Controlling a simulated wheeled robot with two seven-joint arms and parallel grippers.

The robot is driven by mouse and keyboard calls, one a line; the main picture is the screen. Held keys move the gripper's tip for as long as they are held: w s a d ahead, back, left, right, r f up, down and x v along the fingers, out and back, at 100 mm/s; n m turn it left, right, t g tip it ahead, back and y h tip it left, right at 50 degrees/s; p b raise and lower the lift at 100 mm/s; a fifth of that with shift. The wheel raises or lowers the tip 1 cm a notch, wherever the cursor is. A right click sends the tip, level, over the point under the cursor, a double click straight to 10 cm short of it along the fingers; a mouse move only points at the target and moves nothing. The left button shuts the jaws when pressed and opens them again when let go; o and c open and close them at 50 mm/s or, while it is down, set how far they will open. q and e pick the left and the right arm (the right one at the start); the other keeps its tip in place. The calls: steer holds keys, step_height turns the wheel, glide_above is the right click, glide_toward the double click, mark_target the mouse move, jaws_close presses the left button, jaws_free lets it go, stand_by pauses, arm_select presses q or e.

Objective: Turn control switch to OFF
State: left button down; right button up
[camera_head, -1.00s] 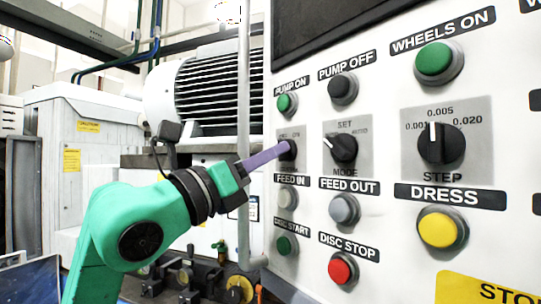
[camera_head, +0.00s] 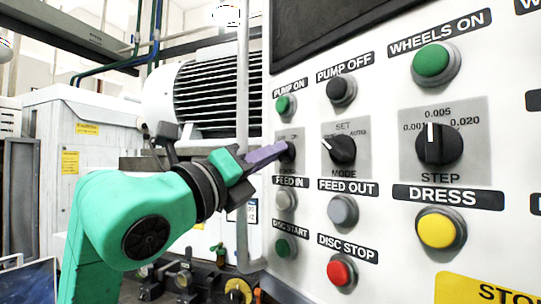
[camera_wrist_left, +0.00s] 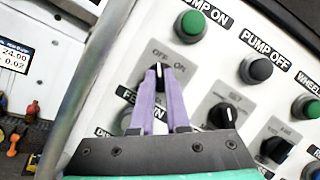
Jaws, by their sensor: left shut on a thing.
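The control switch is a black rotary knob (camera_head: 288,152) on a grey plate between the PUMP ON and FEED IN buttons. In the left wrist view the knob (camera_wrist_left: 159,72) has a white mark and OFF and ON lettering above it. The mark points up in that view, between the two words. My left gripper (camera_head: 283,149), with purple fingers, is shut on the knob. The fingertips (camera_wrist_left: 162,72) lie on either side of it. The fingers partly hide the knob and its lower label in the head view. My right gripper is not in view.
The MODE knob (camera_head: 342,150) is close to the right, and the STEP knob (camera_head: 439,145) is farther right. The green PUMP ON button (camera_head: 286,106) is above and the FEED IN button (camera_head: 286,199) below. A vertical pipe (camera_head: 243,90) runs beside the panel's left edge.

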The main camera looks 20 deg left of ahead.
arm_select(q)
steer(key=c, duration=0.9)
jaws_free()
steer(key=shift+a, duration=0.1)
steer(key=b+v, duration=0.5)
steer(key=v, duration=0.9)
steer(key=shift+s+b, duration=0.25)
steer(key=shift+b, duration=0.1)
steer(key=shift+a+f, duration=0.1)
steer(key=shift+f, duration=0.05)
